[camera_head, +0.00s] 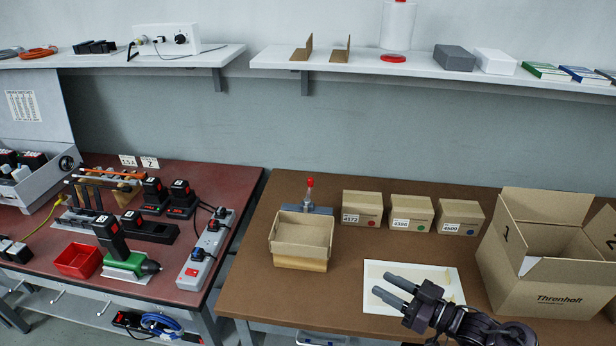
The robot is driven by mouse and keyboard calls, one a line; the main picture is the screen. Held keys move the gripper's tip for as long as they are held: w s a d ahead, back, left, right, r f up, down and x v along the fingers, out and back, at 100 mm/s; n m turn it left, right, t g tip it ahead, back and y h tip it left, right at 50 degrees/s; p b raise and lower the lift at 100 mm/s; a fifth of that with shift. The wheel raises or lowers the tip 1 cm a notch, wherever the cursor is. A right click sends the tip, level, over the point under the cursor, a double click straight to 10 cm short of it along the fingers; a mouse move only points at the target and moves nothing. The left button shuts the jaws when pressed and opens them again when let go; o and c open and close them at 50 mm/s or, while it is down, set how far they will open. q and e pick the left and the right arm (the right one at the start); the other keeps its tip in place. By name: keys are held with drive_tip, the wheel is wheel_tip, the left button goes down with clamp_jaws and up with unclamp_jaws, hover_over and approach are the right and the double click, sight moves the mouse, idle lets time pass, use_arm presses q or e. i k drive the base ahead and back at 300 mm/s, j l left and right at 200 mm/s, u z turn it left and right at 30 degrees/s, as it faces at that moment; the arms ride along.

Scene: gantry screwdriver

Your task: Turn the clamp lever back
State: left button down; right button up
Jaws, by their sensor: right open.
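The clamp lever (310,186) stands upright with a red knob at its top, on a grey metal base (320,210) behind a small open carton (300,233) on the brown table. The carton hides part of the clamp's base. My right gripper (380,284) is open and empty over a white sheet at the front of the table. It is to the right of and nearer than the carton, well apart from the lever. My left gripper is out of view.
Several labelled boxes (362,208) stand right of the clamp, with a large open carton (545,270) at the far right. The white sheet (440,276) lies at the front. A red-brown bench (225,178) with tools stands left, across a gap. A shelf (420,70) runs above.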

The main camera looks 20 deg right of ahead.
sight(307, 201)
drive_tip(key=i, duration=1.05)
